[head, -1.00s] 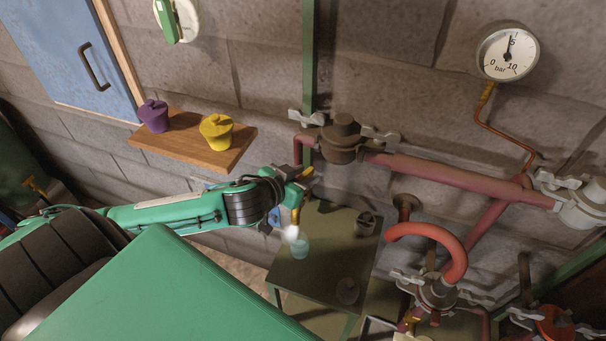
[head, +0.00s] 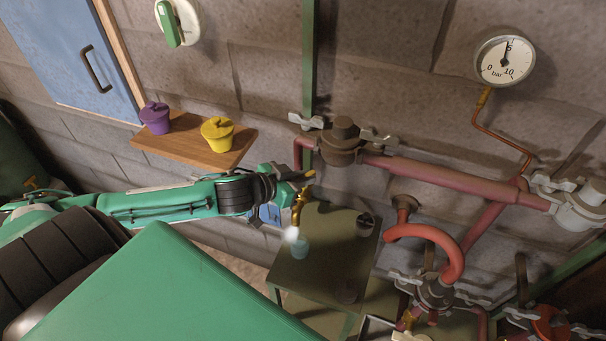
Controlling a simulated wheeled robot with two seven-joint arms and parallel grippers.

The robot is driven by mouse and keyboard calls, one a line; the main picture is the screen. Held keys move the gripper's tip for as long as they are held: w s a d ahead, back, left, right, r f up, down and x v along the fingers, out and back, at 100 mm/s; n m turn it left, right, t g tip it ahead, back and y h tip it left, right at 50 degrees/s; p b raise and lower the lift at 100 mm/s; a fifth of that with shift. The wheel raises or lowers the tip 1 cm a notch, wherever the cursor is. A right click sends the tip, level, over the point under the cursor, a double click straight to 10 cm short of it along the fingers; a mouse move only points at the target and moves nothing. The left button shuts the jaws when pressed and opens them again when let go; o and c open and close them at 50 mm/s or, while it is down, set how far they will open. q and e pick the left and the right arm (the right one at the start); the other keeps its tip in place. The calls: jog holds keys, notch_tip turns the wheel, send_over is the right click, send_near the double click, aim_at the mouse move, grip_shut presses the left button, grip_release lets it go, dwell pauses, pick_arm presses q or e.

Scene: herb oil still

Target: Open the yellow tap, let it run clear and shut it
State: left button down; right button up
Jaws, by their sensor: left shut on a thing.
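The yellow tap (head: 299,206) points down in the middle of the head view. My left gripper (head: 296,178) is at the top of the tap and shut on its handle, which is mostly hidden by the fingers. A whitish puff (head: 291,234) hangs just below the tap's spout. A small pale blue cup (head: 299,250) stands under it on the dark green table (head: 320,268). I cannot tell from this view how much runs into the cup. My right gripper is not in view.
A wooden shelf (head: 180,150) at left holds a purple pot (head: 155,118) and a yellow pot (head: 217,134). Red pipes (head: 455,180) with clamps fill the right side. A pressure gauge (head: 504,61) hangs at upper right. A dark pot (head: 366,221) stands on the table.

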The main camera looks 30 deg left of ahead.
pick_arm(q)
jog(key=shift+r+m+g+h+p, duration=0.15)
jog(key=shift+m+g+h+p, duration=0.25)
jog(key=shift+m+h+p, duration=0.35)
jog(key=shift+r+m+g+h+p, duration=0.1)
jog(key=shift+m+g+h+p, duration=0.4)
jog(key=shift+m+h, duration=0.4)
jog(key=m+g+h+p, duration=0.2)
jog(key=p, duration=0.2)
jog(key=shift+w+r+m+h, duration=0.1)
jog(key=shift+m+h, duration=0.15)
jog(key=shift+m, duration=0.1)
jog(key=shift+m+g+h+p, duration=0.8)
jog(key=shift+m+g+p, duration=0.45)
jog(key=shift+p, duration=0.55)
jog(key=shift+f+m+g+h+p, duration=0.2)
jog(key=shift+m+g+h+p, duration=0.2)
jog(key=shift+m+g, duration=0.4)
jog(key=shift+m+g+h, duration=0.3)
jog(key=shift+m+g, duration=0.45)
jog(key=shift+g, duration=0.2)
jog(key=c, duration=1.5)
grip_release()
jog(key=shift+f, duration=0.1)
jog(key=shift+o, duration=0.2)
